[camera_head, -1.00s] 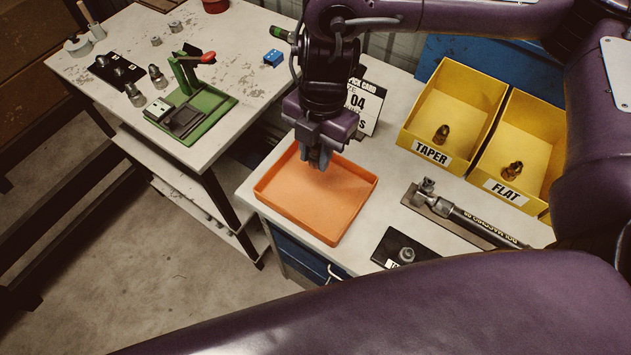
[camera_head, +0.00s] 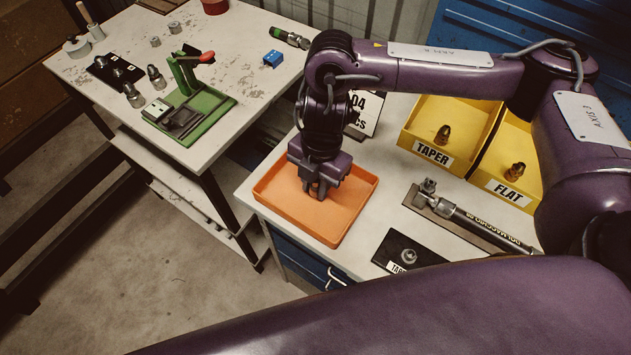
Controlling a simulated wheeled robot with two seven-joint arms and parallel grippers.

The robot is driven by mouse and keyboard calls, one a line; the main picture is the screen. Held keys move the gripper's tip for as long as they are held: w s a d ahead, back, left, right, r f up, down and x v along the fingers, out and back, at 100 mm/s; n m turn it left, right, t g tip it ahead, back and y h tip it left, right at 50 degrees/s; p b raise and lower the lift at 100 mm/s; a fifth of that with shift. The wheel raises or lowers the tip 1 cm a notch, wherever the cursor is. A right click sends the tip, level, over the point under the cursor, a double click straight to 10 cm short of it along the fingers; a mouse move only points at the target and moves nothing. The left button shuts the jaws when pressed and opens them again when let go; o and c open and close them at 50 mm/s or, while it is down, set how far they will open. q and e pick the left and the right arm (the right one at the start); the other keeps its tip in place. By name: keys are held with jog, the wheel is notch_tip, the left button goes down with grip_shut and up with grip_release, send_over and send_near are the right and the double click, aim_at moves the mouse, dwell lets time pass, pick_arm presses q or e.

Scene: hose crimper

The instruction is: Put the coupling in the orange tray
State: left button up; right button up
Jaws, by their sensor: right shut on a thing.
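The orange tray (camera_head: 345,218) lies on the white bench in the middle of the view, near its left edge. My right gripper (camera_head: 318,193) points down into the tray, its fingertips low over the tray floor. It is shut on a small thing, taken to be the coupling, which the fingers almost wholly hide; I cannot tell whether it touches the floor. My left gripper is out of view.
Right of the tray stand yellow bins marked TAPER (camera_head: 432,153) and FLAT (camera_head: 508,190), each holding a fitting. A hose (camera_head: 475,222) and a black plate (camera_head: 405,250) with a nut lie nearer. A green press (camera_head: 190,105) stands on the left table.

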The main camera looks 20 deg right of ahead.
jog(key=shift+f, duration=0.15)
jog(key=o, duration=1)
notch_tip(320, 180, up, 12)
jog(key=w+d, duration=0.1)
jog(key=shift+d+p, duration=0.2)
jog(key=shift+p, duration=0.25)
